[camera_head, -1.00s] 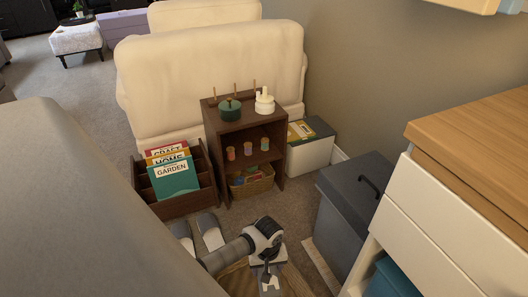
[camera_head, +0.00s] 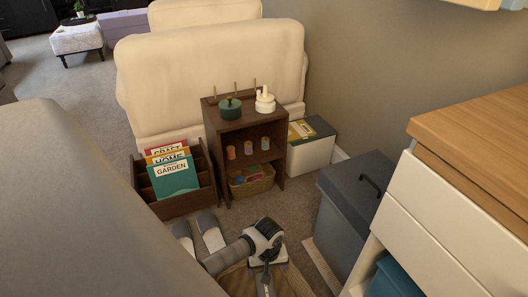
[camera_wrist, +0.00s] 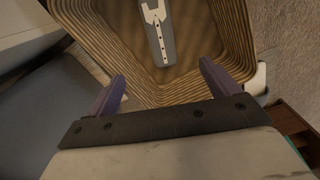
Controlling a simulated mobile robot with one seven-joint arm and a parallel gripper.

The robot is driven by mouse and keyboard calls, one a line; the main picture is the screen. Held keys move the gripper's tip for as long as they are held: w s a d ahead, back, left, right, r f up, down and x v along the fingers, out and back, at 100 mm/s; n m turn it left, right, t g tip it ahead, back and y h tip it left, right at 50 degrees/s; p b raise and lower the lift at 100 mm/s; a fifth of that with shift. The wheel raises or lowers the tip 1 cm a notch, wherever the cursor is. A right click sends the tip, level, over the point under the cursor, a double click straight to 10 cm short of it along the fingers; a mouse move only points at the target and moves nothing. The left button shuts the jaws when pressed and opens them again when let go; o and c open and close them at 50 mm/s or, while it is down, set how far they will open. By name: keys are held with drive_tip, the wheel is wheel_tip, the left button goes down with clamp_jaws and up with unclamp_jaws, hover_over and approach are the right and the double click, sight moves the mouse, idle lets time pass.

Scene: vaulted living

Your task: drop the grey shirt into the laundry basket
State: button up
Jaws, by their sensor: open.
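The laundry basket (camera_wrist: 215,30) is a brown ribbed container that fills the upper middle of the wrist view. In the head view, part of the basket (camera_head: 235,282) shows at the bottom edge, largely hidden by my arm. The grey shirt (camera_wrist: 167,44), with a pale button strip, appears inside the basket's opening, over its dark bottom. I cannot tell whether it rests on the bottom. My gripper (camera_wrist: 162,74) is open with its two purple fingers spread, and no cloth lies between them. It is over the near side of the basket.
A grey lidded bin (camera_head: 345,215) and a white drawer unit (camera_head: 440,215) stand to the right. A dark wood shelf (camera_head: 212,130) and a magazine rack (camera_head: 180,205) stand beyond, before a cream sofa (camera_head: 210,70). A large grey surface (camera_head: 70,210) fills the left.

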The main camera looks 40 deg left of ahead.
wheel_tip(320, 180, up, 13)
drive_tip(key=p, duration=0.2)
drive_tip(key=shift+r, duration=0.2)
idle(0.4)
